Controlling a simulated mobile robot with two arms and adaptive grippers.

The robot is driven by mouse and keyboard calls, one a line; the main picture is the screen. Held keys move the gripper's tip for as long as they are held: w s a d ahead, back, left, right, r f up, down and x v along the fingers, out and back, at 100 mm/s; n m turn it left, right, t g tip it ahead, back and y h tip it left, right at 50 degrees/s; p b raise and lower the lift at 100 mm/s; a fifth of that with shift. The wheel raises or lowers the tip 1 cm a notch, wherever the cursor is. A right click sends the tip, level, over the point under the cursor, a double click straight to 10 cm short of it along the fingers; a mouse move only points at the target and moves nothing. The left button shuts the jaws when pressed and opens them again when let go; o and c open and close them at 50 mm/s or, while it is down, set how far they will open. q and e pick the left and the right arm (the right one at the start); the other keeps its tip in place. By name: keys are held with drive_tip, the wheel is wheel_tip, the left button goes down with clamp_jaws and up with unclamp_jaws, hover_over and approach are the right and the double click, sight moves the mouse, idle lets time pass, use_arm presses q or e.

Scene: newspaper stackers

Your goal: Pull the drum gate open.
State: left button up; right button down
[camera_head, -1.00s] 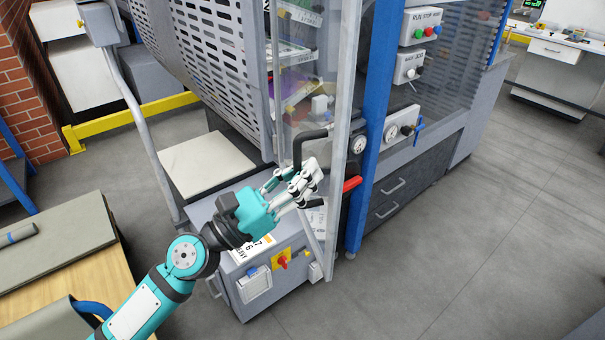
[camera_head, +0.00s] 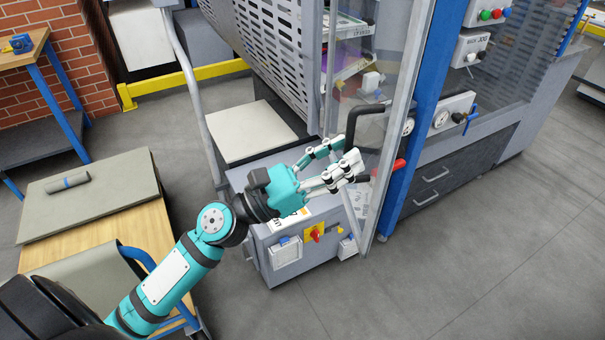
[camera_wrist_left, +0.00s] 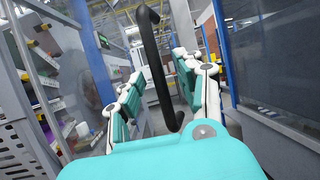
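The drum gate (camera_head: 408,75) is a clear panel in a grey frame in front of the perforated drum, beside a blue post. Its black bar handle (camera_head: 352,125) sticks out toward my left gripper (camera_head: 345,167). In the left wrist view the handle (camera_wrist_left: 152,60) stands between the spread fingers of the left gripper (camera_wrist_left: 160,95), with gaps visible on both sides. The left gripper is open and holds nothing. Whether a finger touches the handle cannot be told. My right gripper is in neither view.
A grey cabinet (camera_head: 290,235) with a red-and-yellow switch (camera_head: 315,233) stands below my left gripper. A wooden table (camera_head: 110,240) stands at left. The floor at right is clear.

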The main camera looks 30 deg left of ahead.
use_arm(q)
drive_tip(key=v, duration=0.9)
drive_tip(key=shift+s, duration=0.25)
drive_tip(key=shift+a+f, duration=0.1)
drive_tip(key=shift+f, duration=0.05)
